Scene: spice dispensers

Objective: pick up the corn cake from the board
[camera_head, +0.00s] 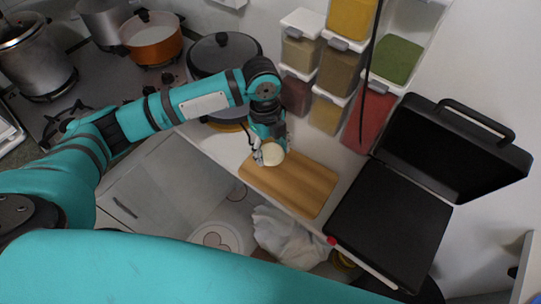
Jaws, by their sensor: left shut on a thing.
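The corn cake (273,154) is a pale, round, flattish piece at the left end of the wooden board (305,187). My left gripper (264,153) comes down from above and is shut on the corn cake. I cannot tell whether the cake still touches the board or is a little above it. The gripper covers part of the cake's far side. My right gripper is not in view.
An open black grill (390,225) stands right of the board. Spice dispensers (340,70) line the wall behind. A lidded pan (224,52) and a stove with pots, including an orange pot (152,40), are at the left. A white bag (287,240) lies below the counter edge.

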